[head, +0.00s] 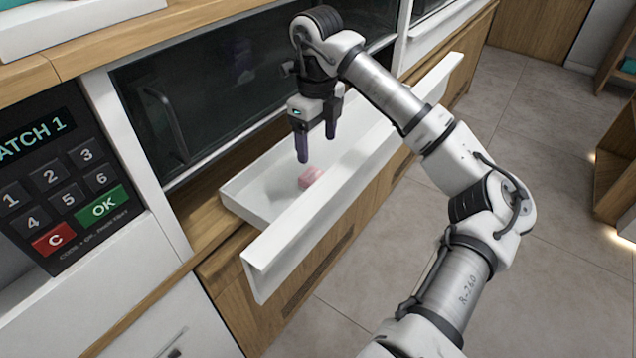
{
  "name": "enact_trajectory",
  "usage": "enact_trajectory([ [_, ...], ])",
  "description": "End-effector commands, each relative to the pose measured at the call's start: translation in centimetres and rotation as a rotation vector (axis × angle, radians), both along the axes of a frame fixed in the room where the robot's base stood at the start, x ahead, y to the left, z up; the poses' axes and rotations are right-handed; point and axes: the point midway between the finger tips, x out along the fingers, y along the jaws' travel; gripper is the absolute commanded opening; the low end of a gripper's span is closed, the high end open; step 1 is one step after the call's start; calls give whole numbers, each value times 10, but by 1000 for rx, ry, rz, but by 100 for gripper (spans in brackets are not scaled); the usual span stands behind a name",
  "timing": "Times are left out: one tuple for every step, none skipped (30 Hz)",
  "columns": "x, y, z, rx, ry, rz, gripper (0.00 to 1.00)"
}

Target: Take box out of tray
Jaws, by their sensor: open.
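A small pink box (311,176) lies on the floor of the white tray (262,199), which is pulled out of the counter front like a drawer. My gripper (317,147) hangs over the tray with its fingers pointing down. It is open and empty. Its fingertips appear just above the box in the picture, and the exact gap cannot be told. Part of the tray is hidden behind my arm.
A keypad panel (68,180) stands at the left. A dark glass window (185,100) is behind the tray. The tray's high white front panel (300,225) faces the open tiled floor (575,130). A wooden shelf unit (618,165) stands at the right.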

Motion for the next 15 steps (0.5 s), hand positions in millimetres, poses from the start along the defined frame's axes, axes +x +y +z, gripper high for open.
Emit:
enact_trajectory([
  [-1, 0, -9, 4, 3, 1, 73],
  [-1, 0, -14, 5, 5, 1, 73],
  [-1, 0, -21, 4, 4, 1, 73],
  [-1, 1, -27, 4, 4, 2, 73],
  [-1, 1, -32, 4, 3, 2, 73],
  [-1, 1, -38, 5, 3, 2, 73],
  [-1, 0, -42, 5, 3, 2, 73],
  [-1, 0, -46, 5, 3, 2, 73],
  [0, 0, -50, 4, 2, 2, 73],
  [-1, 0, -53, 4, 2, 2, 73],
  [-1, 0, -55, 3, 1, 2, 73],
  [0, 0, -57, 3, 0, 2, 73],
  [0, 0, -59, 2, 0, 2, 73],
  [0, 0, -60, 3, 0, 2, 73],
  [-1, 0, -61, 3, 0, 1, 73],
])
